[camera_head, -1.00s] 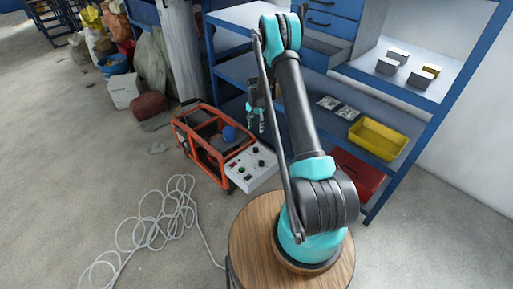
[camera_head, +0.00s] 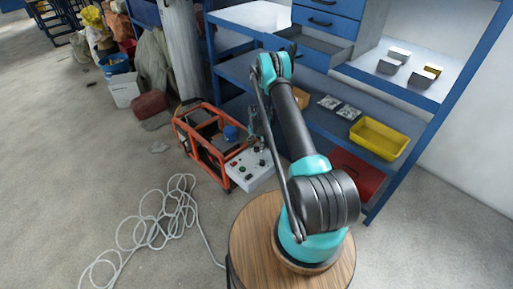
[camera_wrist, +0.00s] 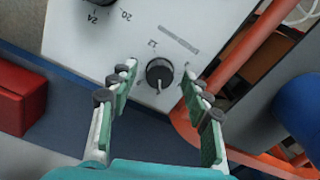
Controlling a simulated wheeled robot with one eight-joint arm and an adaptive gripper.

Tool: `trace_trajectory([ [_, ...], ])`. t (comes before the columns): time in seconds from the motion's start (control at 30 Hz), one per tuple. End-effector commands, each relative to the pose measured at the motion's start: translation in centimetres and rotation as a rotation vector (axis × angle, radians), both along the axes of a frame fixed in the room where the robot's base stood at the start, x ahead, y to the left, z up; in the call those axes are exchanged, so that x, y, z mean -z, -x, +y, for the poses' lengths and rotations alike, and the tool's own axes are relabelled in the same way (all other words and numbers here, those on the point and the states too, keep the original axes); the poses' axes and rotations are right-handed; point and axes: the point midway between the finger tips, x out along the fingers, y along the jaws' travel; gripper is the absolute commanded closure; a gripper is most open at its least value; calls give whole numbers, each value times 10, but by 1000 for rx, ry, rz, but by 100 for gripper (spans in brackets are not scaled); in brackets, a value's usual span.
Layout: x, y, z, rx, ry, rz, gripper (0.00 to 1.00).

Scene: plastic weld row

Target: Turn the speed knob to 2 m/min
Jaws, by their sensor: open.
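The speed knob, a round black knob with a pale pointer line (camera_wrist: 160,74), sits on the white control panel (camera_wrist: 70,45) in the wrist view. Its pointer points down in that picture. The small marks around it are too small to read surely. My gripper (camera_wrist: 158,88) is open, with one finger on each side of the knob and apart from it. In the head view the panel (camera_head: 240,180) is the front of the orange-framed machine (camera_head: 190,125), and my gripper (camera_head: 263,138) hangs at its right upper edge.
A second black knob with printed numbers (camera_wrist: 97,2) is at the wrist view's top. An orange tube (camera_wrist: 240,50) runs close to the right finger. The blue shelf (camera_head: 300,115) stands behind my arm. A white cable (camera_head: 150,225) lies on the floor.

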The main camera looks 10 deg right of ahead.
Motion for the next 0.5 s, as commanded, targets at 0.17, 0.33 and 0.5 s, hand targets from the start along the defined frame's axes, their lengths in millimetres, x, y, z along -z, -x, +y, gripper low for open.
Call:
trace_trajectory([
  [0.17,4,0,0,0,0,0,51],
  [0.33,4,0,0,0,0,0,51],
  [0.5,4,0,0,0,0,0,70],
])
